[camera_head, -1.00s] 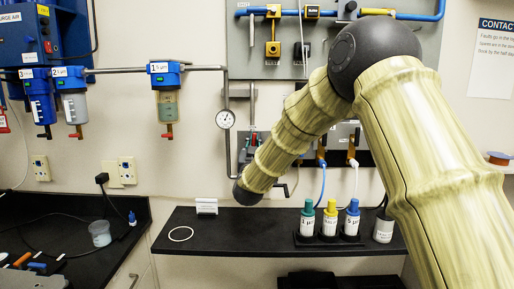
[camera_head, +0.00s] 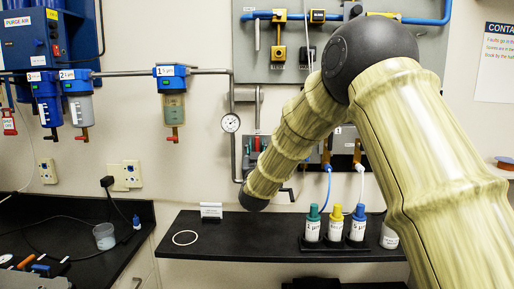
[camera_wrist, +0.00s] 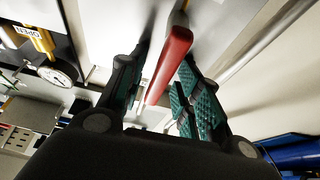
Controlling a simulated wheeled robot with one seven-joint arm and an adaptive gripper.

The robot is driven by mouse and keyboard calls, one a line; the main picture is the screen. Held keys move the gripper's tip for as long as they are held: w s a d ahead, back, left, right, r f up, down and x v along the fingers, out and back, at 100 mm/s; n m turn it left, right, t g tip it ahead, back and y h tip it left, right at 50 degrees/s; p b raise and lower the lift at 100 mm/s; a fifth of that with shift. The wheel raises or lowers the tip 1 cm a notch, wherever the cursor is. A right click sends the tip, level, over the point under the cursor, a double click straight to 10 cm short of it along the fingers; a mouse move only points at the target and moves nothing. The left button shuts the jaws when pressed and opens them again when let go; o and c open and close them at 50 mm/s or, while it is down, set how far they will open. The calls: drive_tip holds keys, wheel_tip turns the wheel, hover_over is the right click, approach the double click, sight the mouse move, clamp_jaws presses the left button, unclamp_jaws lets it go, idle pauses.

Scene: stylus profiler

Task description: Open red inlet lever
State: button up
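The red lever (camera_wrist: 172,58) is a long red handle in the wrist view, running between the two fingers of my gripper (camera_wrist: 160,95). The fingers have teal ridged pads and stand apart. The lever is closer to the right finger; I cannot tell whether it touches. In the head view my gripper (camera_head: 255,144) is small against the wall, beside the pressure gauge (camera_head: 231,122), with a bit of red showing at it. My arm partly covers this area.
A grey pipe runs along the wall past several blue filters (camera_head: 173,78). A black shelf (camera_head: 225,245) below holds a white ring (camera_head: 185,238) and several capped bottles (camera_head: 336,224). A white label reading OPEN (camera_wrist: 12,36) is near a gauge (camera_wrist: 57,74).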

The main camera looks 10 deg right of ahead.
drive_tip(key=shift+r, duration=0.2)
drive_tip(key=shift+s, duration=0.15)
drive_tip(key=shift+s+f, duration=0.2)
drive_tip(key=shift+s, duration=0.05)
drive_tip(key=s+a, duration=0.2)
drive_tip(key=s, duration=1.1)
drive_tip(key=shift+s+a+f, duration=0.4)
drive_tip(key=shift+f, duration=0.05)
